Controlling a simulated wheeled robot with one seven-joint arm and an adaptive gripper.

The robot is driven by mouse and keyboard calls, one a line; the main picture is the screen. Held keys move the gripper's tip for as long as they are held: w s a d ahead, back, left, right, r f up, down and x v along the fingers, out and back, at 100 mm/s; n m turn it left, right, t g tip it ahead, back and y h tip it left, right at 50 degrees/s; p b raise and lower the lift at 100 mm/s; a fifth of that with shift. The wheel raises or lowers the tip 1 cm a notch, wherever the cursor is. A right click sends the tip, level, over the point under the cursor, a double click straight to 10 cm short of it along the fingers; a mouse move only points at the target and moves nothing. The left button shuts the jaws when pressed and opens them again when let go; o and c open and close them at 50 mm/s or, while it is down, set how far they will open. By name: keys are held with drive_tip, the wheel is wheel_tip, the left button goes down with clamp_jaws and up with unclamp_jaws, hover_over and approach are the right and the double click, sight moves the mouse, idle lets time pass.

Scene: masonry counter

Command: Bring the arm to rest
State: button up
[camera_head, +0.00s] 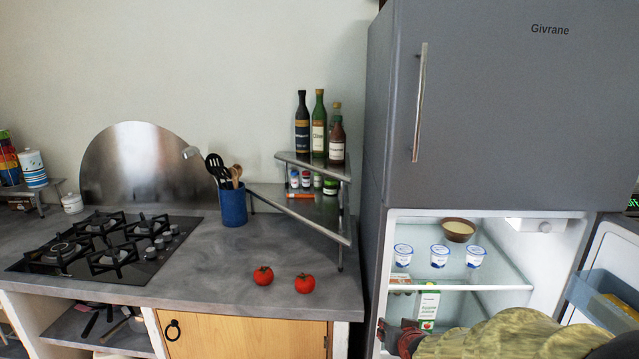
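My gripper (400,338) seems to be the dark and red part at the bottom, in front of the lower part of the open fridge. A rough yellow-green shape to its right looks like my arm, reaching in from the lower right corner. The fingertips are small and partly cut off by the bottom edge. I cannot tell whether the gripper is open or shut, or whether it holds anything.
The fridge's lower door (612,270) stands open at right. Inside, yogurt cups (439,256), a brown bowl (458,230) and a juice carton (426,308) sit on shelves. Two tomatoes (304,283) lie on the counter (230,275), near a blue utensil holder (232,205) and gas hob (105,250).

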drive_tip(key=s+f+n+g, duration=0.1)
drive_tip(key=s+f+g, duration=0.15)
drive_tip(key=s, duration=0.45)
drive_tip(key=s+f+g, duration=0.1)
drive_tip(key=s+g, duration=0.2)
drive_tip(key=s, duration=0.5)
drive_tip(key=s+r+p, duration=0.5)
drive_tip(key=s+r, duration=1.4)
drive_tip(key=shift+r+n, duration=0.25)
drive_tip(key=shift+n, duration=0.15)
